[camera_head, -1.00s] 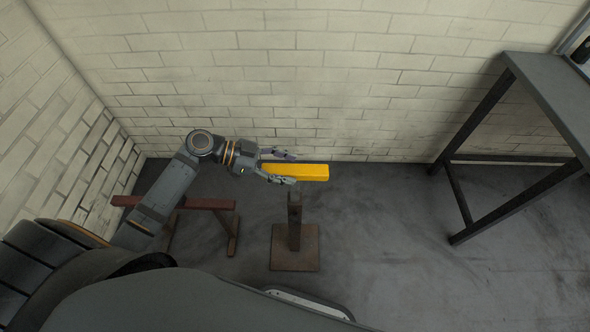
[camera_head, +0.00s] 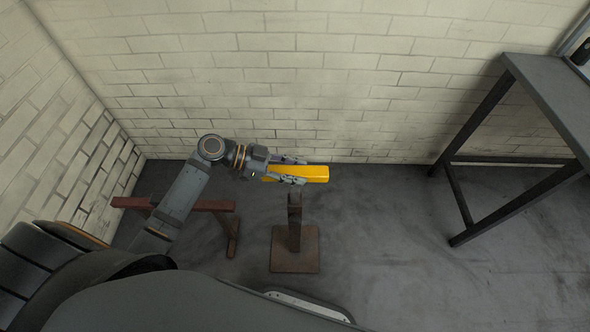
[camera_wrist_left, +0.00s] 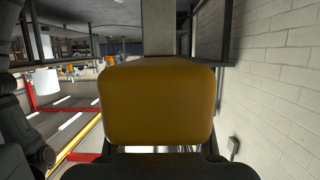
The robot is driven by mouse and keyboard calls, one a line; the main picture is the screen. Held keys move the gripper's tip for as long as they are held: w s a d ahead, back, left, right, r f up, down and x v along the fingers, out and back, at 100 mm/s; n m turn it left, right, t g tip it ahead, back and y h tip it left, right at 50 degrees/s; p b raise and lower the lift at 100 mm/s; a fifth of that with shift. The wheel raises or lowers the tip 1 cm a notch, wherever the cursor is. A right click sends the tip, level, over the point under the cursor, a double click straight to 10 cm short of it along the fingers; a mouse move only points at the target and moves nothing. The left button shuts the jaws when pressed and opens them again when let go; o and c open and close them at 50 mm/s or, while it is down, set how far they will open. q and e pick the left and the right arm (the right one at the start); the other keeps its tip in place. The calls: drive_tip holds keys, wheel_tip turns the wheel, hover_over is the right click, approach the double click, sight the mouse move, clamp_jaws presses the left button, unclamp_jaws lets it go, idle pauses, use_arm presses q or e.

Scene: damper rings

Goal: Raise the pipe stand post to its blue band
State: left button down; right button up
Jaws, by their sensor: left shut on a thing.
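The pipe stand (camera_head: 295,255) stands on the floor in the head view, with a square rusty base and an upright dark post. A yellow bar-shaped head (camera_head: 316,173) sits across the top of the post. My left gripper (camera_head: 295,171) is shut on the yellow head, its fingers along the two long sides. In the left wrist view the yellow head's end face (camera_wrist_left: 157,103) fills the middle, close to the camera. I cannot make out a blue band on the post in either view. My right gripper is not in view.
A low rust-red trestle (camera_head: 212,205) stands on the floor left of the stand, under my left arm. A grey table (camera_head: 552,90) with dark legs stands at the right. A brick wall (camera_head: 290,75) runs close behind. The floor between stand and table is clear.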

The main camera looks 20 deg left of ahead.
sight(295, 170)
use_arm(q)
wheel_tip(295, 170, up, 6)
drive_tip(key=p, duration=0.2)
drive_tip(key=shift+r+p, duration=0.15)
drive_tip(key=shift+p, duration=0.25)
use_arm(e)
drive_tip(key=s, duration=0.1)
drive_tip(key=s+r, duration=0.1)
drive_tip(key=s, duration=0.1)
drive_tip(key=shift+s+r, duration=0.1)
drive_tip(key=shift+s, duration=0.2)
use_arm(q)
drive_tip(key=c, duration=0.8)
unclamp_jaws()
drive_tip(key=shift+c, duration=0.2)
drive_tip(key=v, duration=1.2)
